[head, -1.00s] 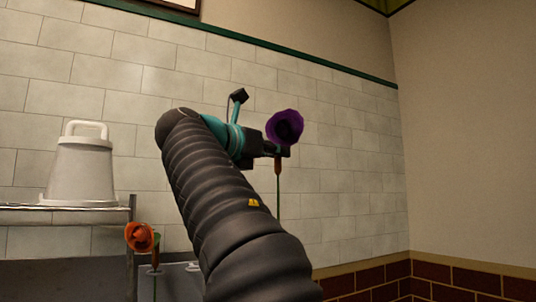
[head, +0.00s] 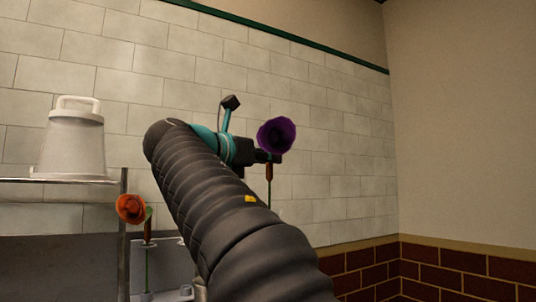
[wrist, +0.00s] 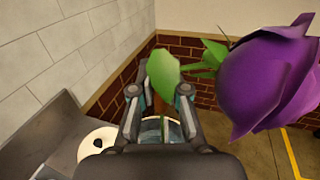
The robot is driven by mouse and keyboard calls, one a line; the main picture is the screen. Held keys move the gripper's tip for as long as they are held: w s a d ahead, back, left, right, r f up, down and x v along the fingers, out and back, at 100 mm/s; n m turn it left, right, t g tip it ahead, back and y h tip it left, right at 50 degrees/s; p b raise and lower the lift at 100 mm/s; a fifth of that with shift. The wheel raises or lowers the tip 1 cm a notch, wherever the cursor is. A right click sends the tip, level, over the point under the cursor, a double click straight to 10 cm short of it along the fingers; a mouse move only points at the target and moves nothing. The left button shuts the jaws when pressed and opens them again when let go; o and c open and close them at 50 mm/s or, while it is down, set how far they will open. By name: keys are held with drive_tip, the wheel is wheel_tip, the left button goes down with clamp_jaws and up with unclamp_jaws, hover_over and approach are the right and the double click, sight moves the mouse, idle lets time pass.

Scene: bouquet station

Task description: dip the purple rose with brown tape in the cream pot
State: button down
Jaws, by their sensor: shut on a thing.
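The purple rose (head: 276,136) is held up in front of the tiled wall, with brown tape (head: 269,171) on its green stem just below my gripper (head: 267,157). In the wrist view the purple bloom (wrist: 268,75) is large at the right, with a green leaf (wrist: 163,76) in front of the fingers. My gripper (wrist: 159,103) is shut on the stem there. A round cream-white thing with a dark opening (wrist: 86,149) lies lower left in the wrist view; I cannot tell for sure that it is the cream pot. The stem's lower end is hidden.
An orange flower (head: 130,208) with brown tape stands upright at the lower left. A white bucket-shaped vessel (head: 73,147) with a handle sits on a shelf (head: 60,181) above it.

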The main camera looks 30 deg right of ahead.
sight(269, 186)
drive_tip(key=shift+f+b, duration=1.8)
drive_tip(key=shift+f, duration=1.3)
idle(2.6)
wheel_tip(269, 186, up, 6)
drive_tip(key=p, duration=0.6)
drive_tip(key=shift+p, duration=0.4)
drive_tip(key=shift+r+p, duration=0.35)
drive_tip(key=shift+r, duration=2.45)
